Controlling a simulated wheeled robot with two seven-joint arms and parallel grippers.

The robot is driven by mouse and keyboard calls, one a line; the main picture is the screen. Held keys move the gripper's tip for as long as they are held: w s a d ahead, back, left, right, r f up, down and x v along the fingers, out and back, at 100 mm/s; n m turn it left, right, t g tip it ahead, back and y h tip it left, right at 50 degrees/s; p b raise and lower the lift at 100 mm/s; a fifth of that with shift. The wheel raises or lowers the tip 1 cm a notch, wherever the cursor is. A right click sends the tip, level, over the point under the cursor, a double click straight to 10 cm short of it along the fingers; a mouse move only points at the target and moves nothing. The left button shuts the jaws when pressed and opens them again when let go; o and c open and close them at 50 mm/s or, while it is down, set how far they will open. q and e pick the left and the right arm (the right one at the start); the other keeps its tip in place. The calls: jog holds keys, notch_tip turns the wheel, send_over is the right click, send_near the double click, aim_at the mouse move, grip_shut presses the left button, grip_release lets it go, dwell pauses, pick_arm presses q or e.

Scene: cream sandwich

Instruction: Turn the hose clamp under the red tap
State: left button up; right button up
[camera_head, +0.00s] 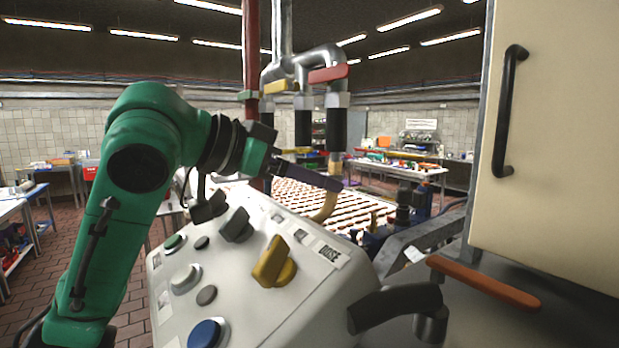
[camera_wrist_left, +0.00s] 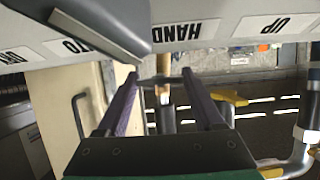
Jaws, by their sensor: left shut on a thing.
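The red tap (camera_head: 328,73) sits on the grey pipework at the upper middle, with a black sleeve (camera_head: 335,130) hanging below it. The hose clamp (camera_head: 335,160) is at the sleeve's lower end, above a tan hose (camera_head: 325,207). My left gripper (camera_head: 336,183) reaches in from the left, its purple fingers at the clamp. In the left wrist view its two fingers (camera_wrist_left: 158,78) are apart, with the tan and dark hose parts (camera_wrist_left: 163,95) seen between them. The gripper is shut on the clamp, though the contact itself is hard to see. My right gripper is not in view.
A white control panel (camera_head: 335,285) with a yellow knob (camera_head: 272,265) lies close below my left arm. A yellow tap (camera_head: 281,86) is left of the red one. A cream cabinet door (camera_head: 560,140) with a black handle (camera_head: 508,110) stands at the right.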

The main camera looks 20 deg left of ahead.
pick_arm(q)
jog(key=o, duration=1.4)
jog(key=shift+w+d, duration=0.15)
jog(key=shift+w, duration=0.05)
jog(key=b+v, duration=0.3)
jog(key=v, duration=1.1)
jog(key=shift+s+r+b, duration=0.15)
jog(key=shift+s+b, duration=0.05)
jog(key=shift+b, duration=0.2)
jog(key=shift+w, duration=0.1)
